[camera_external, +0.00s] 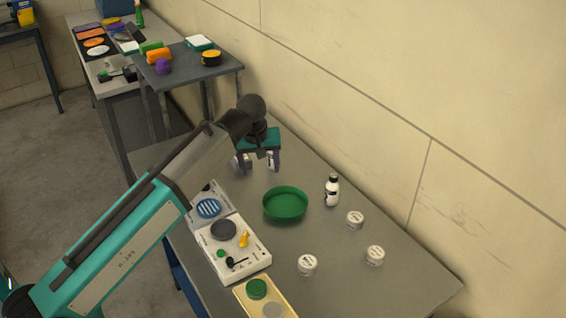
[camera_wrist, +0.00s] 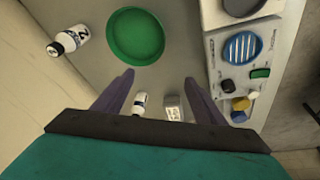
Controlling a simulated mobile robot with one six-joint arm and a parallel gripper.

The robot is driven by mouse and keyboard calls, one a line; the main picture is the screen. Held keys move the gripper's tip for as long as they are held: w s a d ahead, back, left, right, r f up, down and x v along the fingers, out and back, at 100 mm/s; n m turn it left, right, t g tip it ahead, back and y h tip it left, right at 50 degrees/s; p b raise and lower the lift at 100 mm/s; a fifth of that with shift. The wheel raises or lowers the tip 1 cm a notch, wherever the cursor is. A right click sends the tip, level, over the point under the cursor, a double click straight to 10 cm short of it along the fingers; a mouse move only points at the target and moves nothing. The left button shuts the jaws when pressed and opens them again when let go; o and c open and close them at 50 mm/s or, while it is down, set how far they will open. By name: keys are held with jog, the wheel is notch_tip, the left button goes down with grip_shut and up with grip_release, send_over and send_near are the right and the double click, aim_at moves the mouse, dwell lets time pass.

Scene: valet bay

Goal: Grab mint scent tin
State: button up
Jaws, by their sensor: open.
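Three small round white tins stand on the grey table in the external view: one at the back (camera_external: 355,220), one at the right (camera_external: 375,256) and one at the front (camera_external: 307,265). Their labels are too small to read, so I cannot tell which is mint. No round tin is clear in the wrist view. My gripper (camera_external: 258,168) is open and empty above the far part of the table, behind the green dish and well away from these tins.
A green round dish (camera_external: 285,205) and a white black-capped bottle (camera_external: 332,190) lie between my gripper and the tins. A white panel (camera_external: 232,255) with knobs and a yellow tray (camera_external: 262,296) line the left edge. A wall borders the right side.

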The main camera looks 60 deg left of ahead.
jog(key=d+m+g+h, duration=0.1)
jog(key=d+m+h, duration=0.15)
jog(key=d, duration=1.25)
jog(key=m+g, duration=0.1)
jog(key=m, duration=0.3)
send_over(308, 262)
jog(key=shift+s+a+f+n, duration=0.1)
jog(key=shift+f+n, duration=0.15)
jog(key=shift+f, duration=0.15)
jog(key=shift+f, duration=0.15)
jog(key=shift+f+p, duration=0.85)
jog(key=shift+f, duration=3.3)
jog(key=shift+f+p, duration=1.05)
jog(key=shift+f, duration=1.55)
